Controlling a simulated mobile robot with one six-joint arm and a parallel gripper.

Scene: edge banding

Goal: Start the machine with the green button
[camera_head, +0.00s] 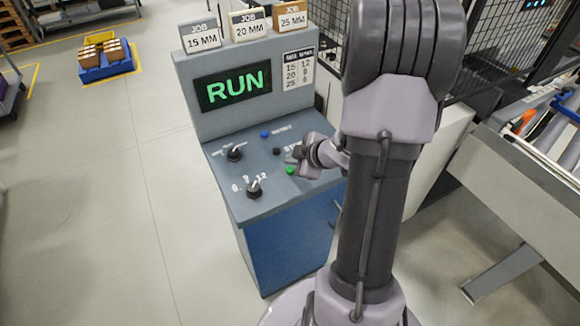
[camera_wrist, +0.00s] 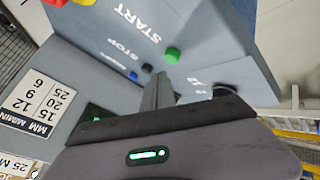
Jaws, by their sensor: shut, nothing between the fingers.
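The green button (camera_head: 290,171) is on the sloped panel of the console (camera_head: 222,190), near its right side. In the wrist view the green button (camera_wrist: 172,56) stands beside the word START. My gripper (camera_head: 299,160) is shut and empty, over the panel close to the green button. In the wrist view the shut fingertips (camera_wrist: 159,77) appear just below the green button, beside the black STOP button (camera_wrist: 147,69); I cannot tell how far above the panel they are. The console display (camera_head: 234,88) reads RUN in green.
A blue button (camera_head: 265,134) and two black knobs, one upper (camera_head: 235,153) and one lower (camera_head: 254,188), share the panel. A red and yellow control (camera_wrist: 55,2) shows at the wrist view's edge. Job cards (camera_head: 250,24) stand on top. A conveyor-like frame (camera_head: 520,190) is right.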

